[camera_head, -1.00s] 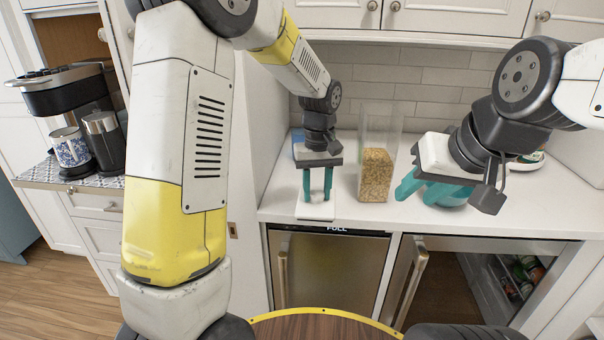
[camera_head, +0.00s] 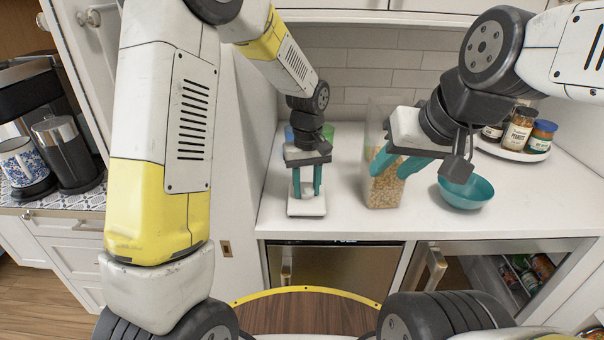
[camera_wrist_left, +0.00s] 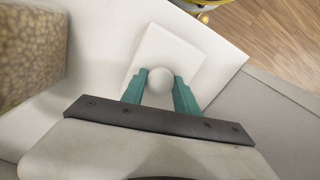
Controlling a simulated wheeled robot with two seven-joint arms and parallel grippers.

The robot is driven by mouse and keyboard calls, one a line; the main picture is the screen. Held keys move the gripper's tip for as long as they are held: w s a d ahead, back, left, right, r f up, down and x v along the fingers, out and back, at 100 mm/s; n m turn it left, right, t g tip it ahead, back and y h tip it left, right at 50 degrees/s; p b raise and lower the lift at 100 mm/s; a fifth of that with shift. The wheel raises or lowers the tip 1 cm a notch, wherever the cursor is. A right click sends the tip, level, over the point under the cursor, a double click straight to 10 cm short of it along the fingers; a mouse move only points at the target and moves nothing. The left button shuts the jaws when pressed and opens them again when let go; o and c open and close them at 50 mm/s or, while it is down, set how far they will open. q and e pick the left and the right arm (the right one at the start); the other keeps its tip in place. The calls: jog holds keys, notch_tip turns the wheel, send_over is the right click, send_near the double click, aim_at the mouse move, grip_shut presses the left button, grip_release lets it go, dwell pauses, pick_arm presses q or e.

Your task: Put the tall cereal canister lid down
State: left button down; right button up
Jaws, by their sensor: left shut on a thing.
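The tall cereal canister lid (camera_head: 306,208) is a white square plate with a round knob. It lies flat at the counter's front left, on or just above the surface; I cannot tell which. It also shows in the left wrist view (camera_wrist_left: 157,45). My left gripper (camera_head: 306,192) points down, shut on the knob (camera_wrist_left: 160,79). The tall clear canister (camera_head: 383,188), partly filled with cereal, stands upright to the right of the lid. My right gripper (camera_head: 397,167) has its fingers apart, in front of the canister's upper part and partly hiding it.
A teal bowl (camera_head: 466,192) sits on the white counter (camera_head: 345,222), right of the canister. Several jars stand on a white round tray (camera_head: 510,152) at the back right. Counter around the lid is mostly clear; a side wall rises at left.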

aim_at(307, 189)
pick_arm(q)
jog(key=shift+f, duration=0.15)
jog(key=shift+f, duration=0.1)
jog(key=c, duration=0.9)
grip_release()
notch_tip(307, 189, up, 12)
jog(key=shift+r, duration=0.15)
